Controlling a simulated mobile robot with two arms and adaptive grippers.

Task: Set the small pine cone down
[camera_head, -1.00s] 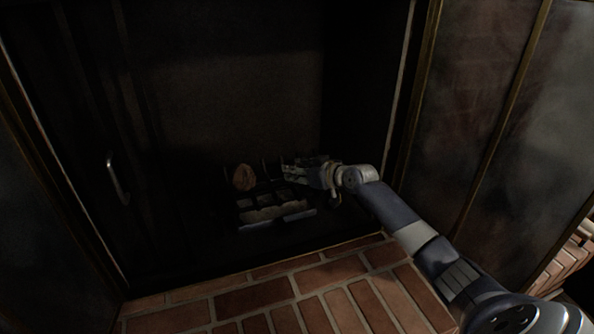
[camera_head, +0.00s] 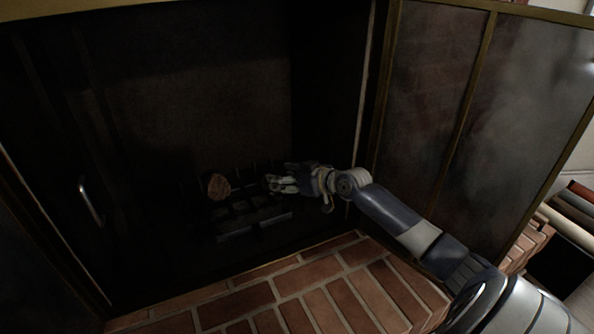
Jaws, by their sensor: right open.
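A small brown rounded thing, which looks like the pine cone (camera_head: 218,187), sits inside the dark fireplace at the left end of the grate (camera_head: 254,226). What lies directly under it is too dark to tell. My right gripper (camera_head: 273,182) is inside the firebox, to the right of the cone and apart from it. Its fingers are open, point left and hold nothing that I can see. My left gripper is not in view.
A brick hearth (camera_head: 290,296) lies in front of the opening. A glass door panel with brass edges (camera_head: 425,100) stands open at the right, close to my right arm. A door handle (camera_head: 91,201) shows at the left. The firebox interior is very dark.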

